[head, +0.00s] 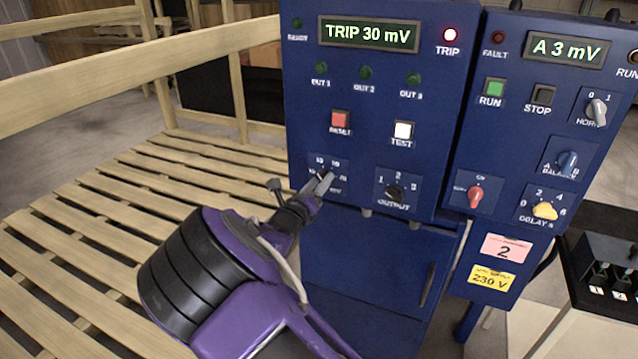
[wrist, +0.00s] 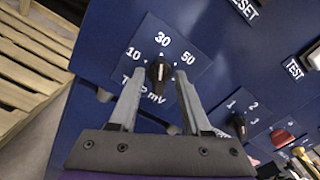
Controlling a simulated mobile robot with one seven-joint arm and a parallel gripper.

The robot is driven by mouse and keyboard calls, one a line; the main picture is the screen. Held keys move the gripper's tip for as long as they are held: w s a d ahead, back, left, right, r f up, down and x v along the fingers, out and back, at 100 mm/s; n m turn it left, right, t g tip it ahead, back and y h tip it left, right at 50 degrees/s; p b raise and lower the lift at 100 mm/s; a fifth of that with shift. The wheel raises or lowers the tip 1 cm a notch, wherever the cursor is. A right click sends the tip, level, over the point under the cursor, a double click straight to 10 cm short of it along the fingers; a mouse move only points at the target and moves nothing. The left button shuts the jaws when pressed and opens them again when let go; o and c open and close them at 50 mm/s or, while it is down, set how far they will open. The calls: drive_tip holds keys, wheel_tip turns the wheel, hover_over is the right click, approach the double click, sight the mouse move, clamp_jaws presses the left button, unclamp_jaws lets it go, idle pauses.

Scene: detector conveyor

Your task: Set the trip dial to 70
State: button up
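The trip dial is a small black knob (wrist: 159,72) on a blue plate marked 10, 30 and 50, with "mV" below; no 70 mark can be made out. Its pointer looks turned up toward 30. In the head view the dial plate (head: 342,163) is partly covered by my gripper (head: 303,187). The trip display (head: 367,34) reads "TRIP 30 mV". In the wrist view my gripper (wrist: 160,80) is open, with one finger on each side of the knob and a gap to it on both sides.
An output dial (head: 395,192) sits just right of the trip dial. A red reset button (head: 340,120) and white test button (head: 403,131) are above. A red trip lamp (head: 450,35) is lit. A second panel (head: 520,120) stands at right; wooden slats (head: 120,190) lie left.

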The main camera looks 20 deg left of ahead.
clamp_jaws()
drive_tip(key=shift+m+b, duration=0.3)
drive_tip(key=shift+m, duration=0.2)
drive_tip(key=m+b, duration=0.2)
drive_tip(key=m, duration=0.5)
drive_tip(key=m+b, duration=0.2)
drive_tip(key=m, duration=0.6)
drive_tip(key=m+b, duration=0.2)
drive_tip(key=m, duration=0.6)
drive_tip(key=shift+d+f, duration=0.15)
drive_tip(key=shift+d, duration=0.15)
idle(0.3)
drive_tip(key=shift+o, duration=0.5)
unclamp_jaws()
